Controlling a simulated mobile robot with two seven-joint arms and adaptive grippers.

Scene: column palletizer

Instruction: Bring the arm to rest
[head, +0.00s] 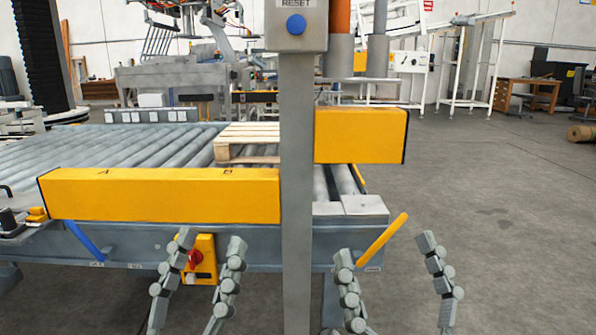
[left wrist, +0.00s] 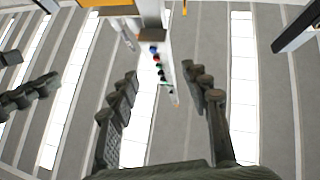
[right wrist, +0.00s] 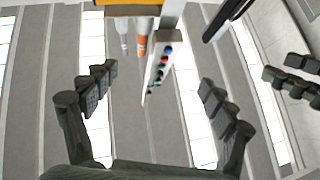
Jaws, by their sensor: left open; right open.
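My left gripper (head: 211,245) is open and empty in the lower middle of the head view, in front of the conveyor's side. Its two grey jointed fingers point up and stand apart; they also show in the left wrist view (left wrist: 162,88). My right gripper (head: 387,252) is open and empty to the right of the grey post. Its fingers also show wide apart in the right wrist view (right wrist: 158,82). Neither gripper visibly holds anything.
A grey post (head: 297,180) with a blue reset button (head: 296,24) stands between the grippers. Behind are yellow guards (head: 165,195), a roller conveyor (head: 110,145), a wooden pallet (head: 248,142) and a red switch on a yellow box (head: 205,270). The floor (head: 500,230) at right is clear.

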